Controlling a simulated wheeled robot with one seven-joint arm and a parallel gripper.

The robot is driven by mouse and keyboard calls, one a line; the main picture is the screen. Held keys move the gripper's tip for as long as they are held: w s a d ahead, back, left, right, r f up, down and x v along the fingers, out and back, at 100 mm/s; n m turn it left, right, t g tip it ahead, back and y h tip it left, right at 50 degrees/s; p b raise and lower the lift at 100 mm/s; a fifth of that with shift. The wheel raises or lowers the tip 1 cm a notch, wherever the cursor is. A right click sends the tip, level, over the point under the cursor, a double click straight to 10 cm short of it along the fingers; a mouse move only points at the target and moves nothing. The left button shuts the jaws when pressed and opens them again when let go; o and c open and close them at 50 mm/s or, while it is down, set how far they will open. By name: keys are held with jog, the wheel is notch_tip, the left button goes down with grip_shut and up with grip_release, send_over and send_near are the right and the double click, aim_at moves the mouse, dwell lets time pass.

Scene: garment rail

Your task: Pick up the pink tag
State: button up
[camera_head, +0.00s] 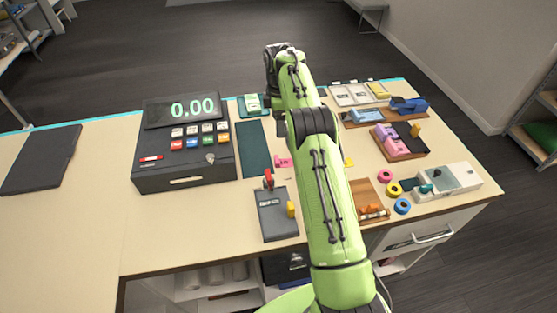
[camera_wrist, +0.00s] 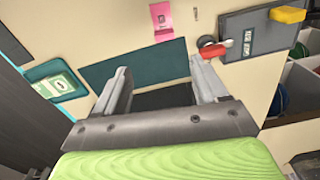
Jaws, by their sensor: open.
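The pink tag (camera_wrist: 162,20) lies flat on the pale counter at the top of the wrist view, just beyond a dark green mat (camera_wrist: 140,62). It has a small dark mark on its face. In the head view the pink tag (camera_head: 283,161) shows as a small pink patch beside my arm, right of the mat (camera_head: 254,149). My gripper (camera_wrist: 158,65) is open and empty, its fingers apart over the mat and short of the tag. In the head view my gripper's fingers cannot be made out.
A cash register (camera_head: 183,145) stands left of the mat. A dark card terminal (camera_head: 278,213) with a red part lies near the tag. A green-and-white item in a teal tray (camera_wrist: 60,85) is left in the wrist view. Wooden trays, tape rolls and a stapler-like blue item (camera_head: 409,105) fill the right.

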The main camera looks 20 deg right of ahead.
notch_tip(320, 180, down, 4)
jog(key=s+b, duration=0.1)
send_near(284, 161)
jog(key=shift+s+a+f+b, duration=0.1)
jog(key=shift+a+f+b, duration=0.05)
jog(key=shift+a, duration=0.3)
jog(key=shift+a+f+b, duration=0.15)
jog(key=shift+a, duration=0.3)
notch_tip(284, 161, down, 6)
jog(key=shift+a+r+p, duration=0.1)
jog(key=shift+p, duration=0.2)
jog(key=shift+s, duration=0.15)
jog(key=shift+c, duration=0.6)
jog(key=c, duration=0.9)
jog(key=shift+c, duration=0.5)
